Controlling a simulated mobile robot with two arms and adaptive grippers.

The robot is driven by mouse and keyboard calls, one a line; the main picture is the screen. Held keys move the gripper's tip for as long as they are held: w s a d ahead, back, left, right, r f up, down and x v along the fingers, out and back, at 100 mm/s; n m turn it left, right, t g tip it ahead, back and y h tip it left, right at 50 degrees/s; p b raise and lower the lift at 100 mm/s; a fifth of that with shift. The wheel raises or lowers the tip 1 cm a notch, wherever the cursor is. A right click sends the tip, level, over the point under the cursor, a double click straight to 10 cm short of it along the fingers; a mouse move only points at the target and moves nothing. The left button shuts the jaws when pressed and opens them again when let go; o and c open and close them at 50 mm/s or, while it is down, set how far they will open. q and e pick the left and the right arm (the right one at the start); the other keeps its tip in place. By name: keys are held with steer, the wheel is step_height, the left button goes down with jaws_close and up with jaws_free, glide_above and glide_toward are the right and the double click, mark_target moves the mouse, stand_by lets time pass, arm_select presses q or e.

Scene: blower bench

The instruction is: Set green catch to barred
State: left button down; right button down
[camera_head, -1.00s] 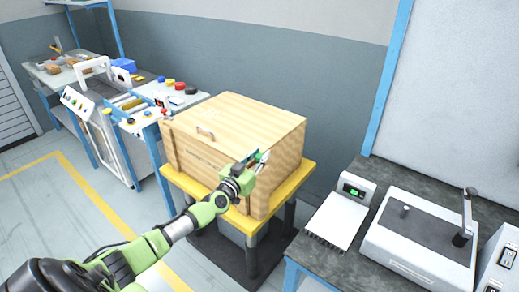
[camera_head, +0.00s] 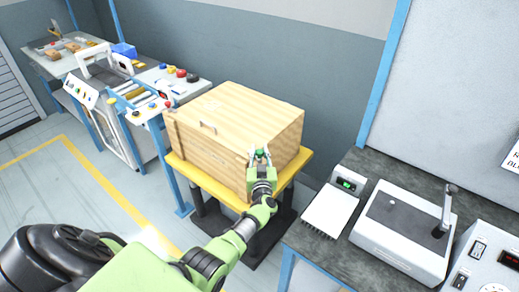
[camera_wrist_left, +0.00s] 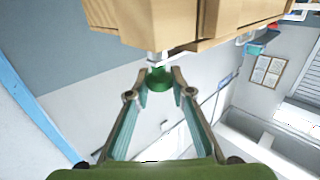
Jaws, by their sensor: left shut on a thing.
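The wooden crate (camera_head: 225,150) with a handle on its lid stands on a yellow lift table. The green catch (camera_wrist_left: 159,79) is a round green knob on a pale mount at the crate's side in the left wrist view. It shows small in the head view (camera_head: 259,154), at the crate's right front corner. My left gripper (camera_wrist_left: 160,90) has its two fingertips on either side of the green knob and is shut on it. The catch's exact setting cannot be read. My right gripper is not in view.
The yellow table edge (camera_head: 210,188) runs just below the crate. A dark bench (camera_head: 355,256) at the right holds a white device with a green display (camera_head: 345,186) and a grey machine (camera_head: 405,230). A workbench with coloured buttons (camera_head: 170,85) stands at the left.

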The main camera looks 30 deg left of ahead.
mark_target(260, 154)
arm_select(q)
steer(key=shift+n+g+y, duration=0.5)
steer(key=shift+y, duration=0.1)
steer(key=c, duration=1.8)
jaws_free()
steer(key=shift+o, duration=0.2)
steer(key=shift+v, duration=3.75)
steer(key=shift+w+d, duration=0.1)
